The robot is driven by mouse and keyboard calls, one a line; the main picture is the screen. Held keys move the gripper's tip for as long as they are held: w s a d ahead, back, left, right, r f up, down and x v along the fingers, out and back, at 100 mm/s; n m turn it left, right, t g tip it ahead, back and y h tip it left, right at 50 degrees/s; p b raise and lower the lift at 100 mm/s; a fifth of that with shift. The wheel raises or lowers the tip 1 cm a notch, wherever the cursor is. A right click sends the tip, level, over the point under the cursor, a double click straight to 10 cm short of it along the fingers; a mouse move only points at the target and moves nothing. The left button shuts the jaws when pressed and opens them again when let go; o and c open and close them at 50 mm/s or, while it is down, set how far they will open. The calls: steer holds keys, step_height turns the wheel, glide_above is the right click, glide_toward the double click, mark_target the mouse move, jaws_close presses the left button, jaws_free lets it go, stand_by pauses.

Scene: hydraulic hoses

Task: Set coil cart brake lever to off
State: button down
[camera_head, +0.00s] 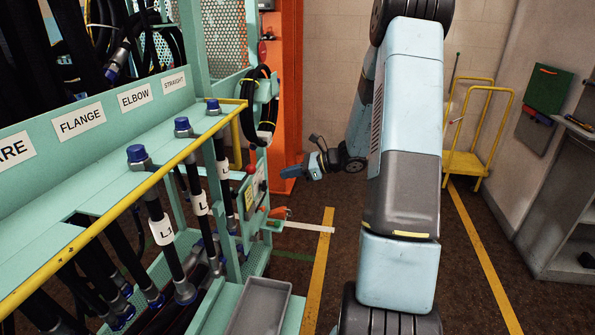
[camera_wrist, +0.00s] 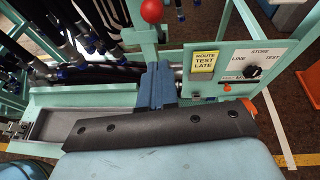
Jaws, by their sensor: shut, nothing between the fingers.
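A red ball knob (camera_wrist: 151,11) stands at the top of the wrist view on the cart frame; it looks like the end of the brake lever, but its rod is hard to make out. It shows small in the head view (camera_head: 250,169), beside the control panel. My gripper (camera_wrist: 160,75) has its blue fingers shut together and empty, below the knob in the wrist picture and apart from it. In the head view, my gripper (camera_head: 289,173) points left toward the panel, right of the knob. No off marking for the lever is readable.
The control panel (camera_wrist: 233,68) carries a yellow "ROUTE TEST LATE" label and a black rotary switch (camera_wrist: 252,72). The teal rack (camera_head: 100,160) holds hanging black hoses. A grey tray (camera_head: 260,304) is low at front.

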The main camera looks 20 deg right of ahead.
steer(key=w+a, duration=0.3)
steer(key=a, duration=0.3)
steer(key=shift+w+a, duration=0.15)
steer(key=shift+w, duration=0.2)
steer(key=shift+r, duration=0.15)
